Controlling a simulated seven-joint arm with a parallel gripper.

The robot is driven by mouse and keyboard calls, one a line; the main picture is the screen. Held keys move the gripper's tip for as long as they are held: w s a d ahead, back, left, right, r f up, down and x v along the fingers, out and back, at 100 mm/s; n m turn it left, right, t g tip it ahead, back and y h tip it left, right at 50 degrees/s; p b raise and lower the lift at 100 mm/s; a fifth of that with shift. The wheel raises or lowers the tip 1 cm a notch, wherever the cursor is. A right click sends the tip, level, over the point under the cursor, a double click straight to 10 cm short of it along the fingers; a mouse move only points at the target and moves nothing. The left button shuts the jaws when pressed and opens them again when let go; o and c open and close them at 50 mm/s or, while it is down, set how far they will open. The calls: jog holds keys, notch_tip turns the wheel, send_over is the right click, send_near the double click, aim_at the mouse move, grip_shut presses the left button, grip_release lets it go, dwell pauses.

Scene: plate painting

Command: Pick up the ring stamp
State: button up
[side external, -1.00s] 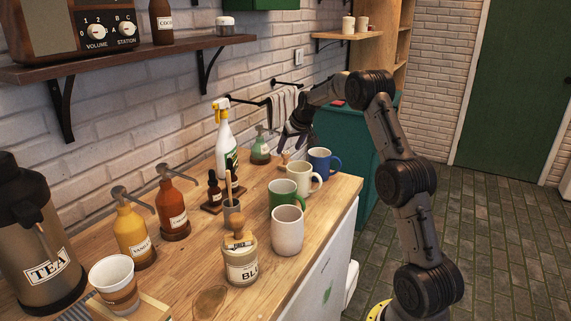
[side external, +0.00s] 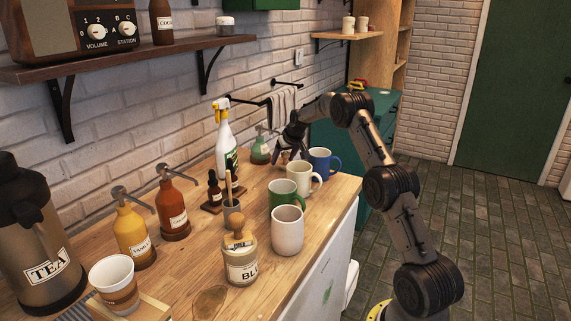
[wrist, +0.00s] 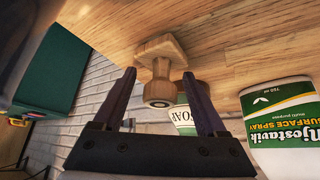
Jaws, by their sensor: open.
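A small wooden stamp (wrist: 161,68) with a squarish base and a round knob stands on the wooden counter in the wrist view, which looks upside down. It appears between the two spread fingers of my gripper (wrist: 159,76), and I see no contact. A second wooden stamp (side external: 238,228) with a round knob sits on the jar of blue (side external: 241,262).
The surface spray bottle (side external: 226,145) and green soap bottle (side external: 260,150) stand close to my gripper. The blue mug (side external: 322,160), cream mug (side external: 299,177), green mug (side external: 283,197) and white mug (side external: 287,232) line the right edge. Sauce bottles (side external: 172,205) stand left.

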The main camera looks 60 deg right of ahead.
grip_shut()
jog(key=shift+r, duration=0.1)
dwell(0.3)
